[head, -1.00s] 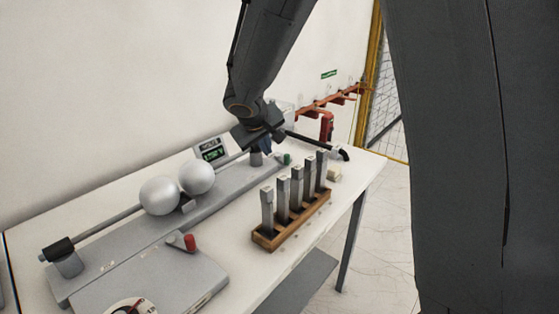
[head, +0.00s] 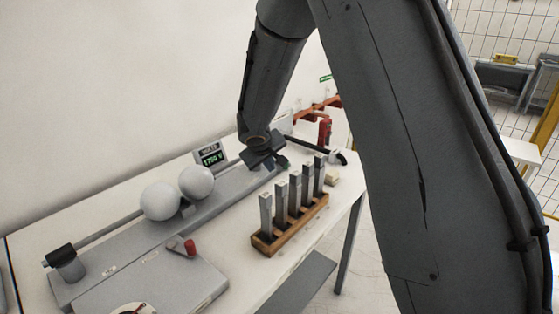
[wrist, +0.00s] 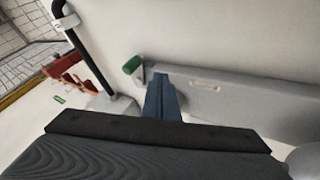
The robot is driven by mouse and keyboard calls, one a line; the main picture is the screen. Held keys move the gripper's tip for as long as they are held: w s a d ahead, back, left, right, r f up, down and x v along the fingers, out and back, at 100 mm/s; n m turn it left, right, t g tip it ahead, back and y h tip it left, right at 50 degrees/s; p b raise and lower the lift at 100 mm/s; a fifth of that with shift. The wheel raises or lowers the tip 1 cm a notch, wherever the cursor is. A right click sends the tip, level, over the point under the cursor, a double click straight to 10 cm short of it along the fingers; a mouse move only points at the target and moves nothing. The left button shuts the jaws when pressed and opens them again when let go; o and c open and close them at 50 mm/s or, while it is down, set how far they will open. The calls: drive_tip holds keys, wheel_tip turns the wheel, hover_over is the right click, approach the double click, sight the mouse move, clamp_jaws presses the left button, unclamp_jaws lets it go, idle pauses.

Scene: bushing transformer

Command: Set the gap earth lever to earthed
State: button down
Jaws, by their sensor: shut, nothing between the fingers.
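A small lever with a green grip (head: 284,163) stands at the far right end of the grey sphere-gap base (head: 112,266). I take it as the gap earth lever, though I cannot read its label. In the wrist view its green grip (wrist: 133,65) sits on a short pale arm beside the base (wrist: 235,108). My gripper (wrist: 160,80) is shut and empty, its blue-grey fingers just right of the lever. I cannot tell if they touch it. In the head view my wrist hides the fingers and part of the base's far end.
Two pale spheres (head: 160,201) sit on the gap rods. A wooden rack (head: 292,228) of several upright blocks stands in front. A grey box with a red-tipped lever (head: 190,247) lies front left. A small display (head: 209,156) stands behind. A black rod (wrist: 85,60) runs at upper left.

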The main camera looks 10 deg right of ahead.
drive_tip(key=d+p, duration=0.1)
drive_tip(key=w+d+p, duration=0.1)
drive_tip(key=d, duration=0.1)
drive_tip(key=shift+w, duration=0.15)
drive_tip(key=shift+w+d+f, duration=0.1)
drive_tip(key=shift+w+d, duration=0.2)
